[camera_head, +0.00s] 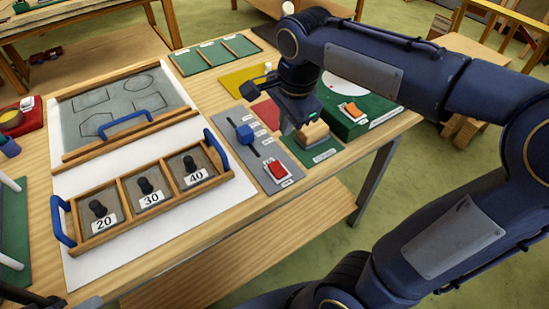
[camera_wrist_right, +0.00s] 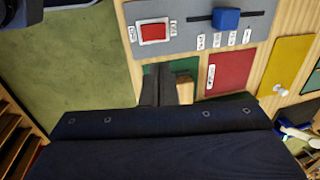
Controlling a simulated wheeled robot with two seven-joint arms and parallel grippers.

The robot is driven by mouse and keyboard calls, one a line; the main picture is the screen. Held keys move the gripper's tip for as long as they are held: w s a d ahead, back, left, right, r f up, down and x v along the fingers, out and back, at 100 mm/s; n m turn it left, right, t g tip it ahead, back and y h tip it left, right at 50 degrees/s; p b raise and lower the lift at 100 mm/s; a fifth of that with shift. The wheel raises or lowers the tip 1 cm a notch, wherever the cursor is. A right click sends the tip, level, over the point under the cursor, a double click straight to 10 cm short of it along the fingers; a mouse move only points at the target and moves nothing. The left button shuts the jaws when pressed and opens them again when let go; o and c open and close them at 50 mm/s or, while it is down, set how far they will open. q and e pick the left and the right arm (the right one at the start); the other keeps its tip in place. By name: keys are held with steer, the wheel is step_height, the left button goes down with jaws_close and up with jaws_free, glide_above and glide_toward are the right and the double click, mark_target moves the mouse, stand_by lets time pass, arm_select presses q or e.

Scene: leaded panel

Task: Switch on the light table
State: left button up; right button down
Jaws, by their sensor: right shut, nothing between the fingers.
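A grey control panel (camera_head: 262,152) lies on the table, with a red rocker switch (camera_head: 277,170) in a white frame at its near end and a blue slider knob (camera_head: 245,133) farther back. The red switch also shows in the wrist view (camera_wrist_right: 154,32), beside the blue slider (camera_wrist_right: 226,18). My right gripper (camera_head: 288,126) is shut and empty, pointing down just right of the panel, apart from the red switch. In the wrist view its fingers (camera_wrist_right: 159,72) are together, over a green mat and wooden block. Whether the red switch is on cannot be told.
A wooden tray with weights marked 20, 30 and 40 (camera_head: 150,205) stands left of the panel on a white sheet (camera_head: 105,265). A green box (camera_head: 372,122) with an orange switch (camera_head: 351,112) stands right of my gripper. A wooden block (camera_head: 312,133) sits close by.

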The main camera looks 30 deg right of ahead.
mark_target(277, 165)
steer(key=w+f, duration=0.1)
steer(key=f, duration=0.8)
steer(key=w+f, duration=0.1)
steer(key=f, duration=0.3)
steer(key=shift+w+a+f, duration=0.1)
steer(key=shift+w+f, duration=0.2)
steer(key=shift+f, duration=0.1)
